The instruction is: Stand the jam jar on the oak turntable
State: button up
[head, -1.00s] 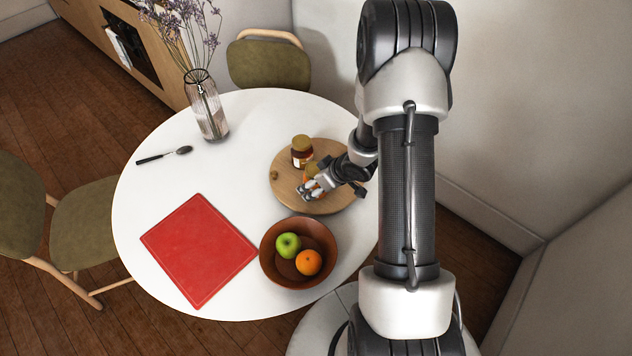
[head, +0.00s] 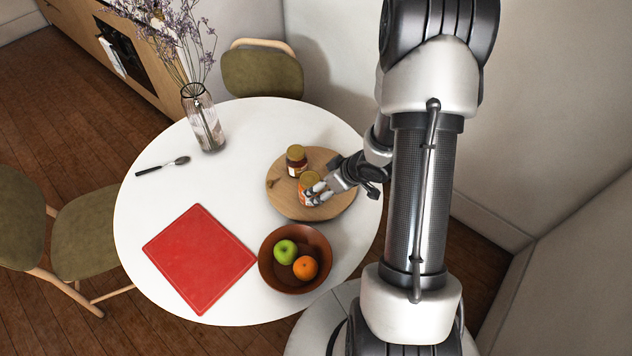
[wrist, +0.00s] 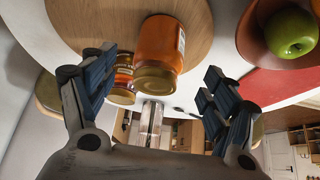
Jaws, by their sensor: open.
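The oak turntable (head: 335,206) is a round wooden disc on the white table. An orange-filled jar with a gold lid (head: 308,184), likely the jam jar, stands upright on it. In the wrist view this jar (wrist: 163,50) appears inverted and shows between and beyond my spread fingers, with a gap on each side. A second, darker jar with a gold lid (head: 297,158) stands just behind it on the turntable; it also shows in the wrist view (wrist: 123,80). My gripper (head: 318,193) is open and empty, close to the orange jar at its right front. Label text is unreadable.
A brown bowl (head: 268,268) with a green apple (head: 286,252) and an orange (head: 305,268) sits in front of the turntable. A red mat (head: 200,258), a spoon (head: 162,166) and a glass vase of flowers (head: 204,120) are further left. The table's middle is clear.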

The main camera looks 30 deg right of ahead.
jog(key=s+r+m+h, duration=0.1)
jog(key=s+r+h, duration=0.15)
jog(key=r, duration=0.95)
jog(key=s+r+m+h, duration=0.1)
jog(key=r+m+h, duration=0.15)
jog(key=r, duration=0.85)
jog(key=s+a+r+y, duration=0.1)
jog(key=s+a+r, duration=0.2)
jog(key=s+a, duration=0.4)
jog(key=s+a+r+g+y, duration=0.1)
jog(key=s+a+r, duration=0.3)
jog(key=s+a, duration=0.4)
jog(key=shift+s+r+g+y+p, duration=0.2)
jog(key=shift+s+g+y+p, duration=0.15)
jog(key=shift+s, duration=0.5)
jog(key=shift+d, duration=0.1)
